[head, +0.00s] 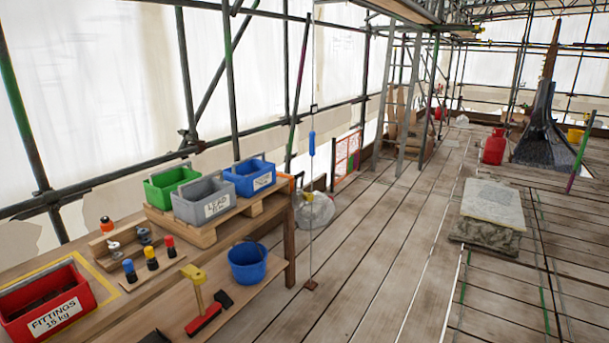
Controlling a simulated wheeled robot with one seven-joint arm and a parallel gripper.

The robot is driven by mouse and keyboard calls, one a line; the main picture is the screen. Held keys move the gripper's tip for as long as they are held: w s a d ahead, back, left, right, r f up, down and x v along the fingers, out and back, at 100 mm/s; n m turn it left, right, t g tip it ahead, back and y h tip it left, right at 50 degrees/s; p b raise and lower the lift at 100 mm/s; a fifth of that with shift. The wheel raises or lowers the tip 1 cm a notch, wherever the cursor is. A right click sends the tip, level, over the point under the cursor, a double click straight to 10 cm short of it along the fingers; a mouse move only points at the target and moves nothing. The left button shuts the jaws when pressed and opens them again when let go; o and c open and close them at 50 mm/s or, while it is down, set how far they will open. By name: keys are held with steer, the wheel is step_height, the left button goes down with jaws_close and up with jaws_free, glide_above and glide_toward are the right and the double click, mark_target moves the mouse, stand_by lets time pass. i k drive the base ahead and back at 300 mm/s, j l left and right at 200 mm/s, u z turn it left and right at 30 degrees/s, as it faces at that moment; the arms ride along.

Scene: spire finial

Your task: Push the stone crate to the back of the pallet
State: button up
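A small wooden pallet (205,234) lies on the workbench at the left. Three open crates with handles stand on it in a row: a green one (172,186), a grey one (203,204) and a blue one (249,179). The grey crate's label seems to read LEAD. The blue crate's label is too small to read, and no label shows on the green one. I cannot tell which is the stone crate. The grey crate sits nearer the front edge than the other two. My gripper is not in view.
The bench also holds a red FITTINGS crate (47,306) inside a yellow outline and several small capped bottles. A blue bucket (249,264) and a red brush (204,318) sit on the lower shelf. A stone block (489,215) stands right. The plank floor between is clear.

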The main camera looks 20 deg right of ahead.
mark_target(250, 172)
steer(key=z, duration=0.3)
steer(key=i+l+u, duration=0.45)
steer(key=i, duration=0.55)
steer(key=i+l+u, duration=0.45)
steer(key=i+l, duration=0.4)
steer(key=i+l+u, duration=0.4)
steer(key=i+l, duration=0.4)
steer(key=l, duration=0.35)
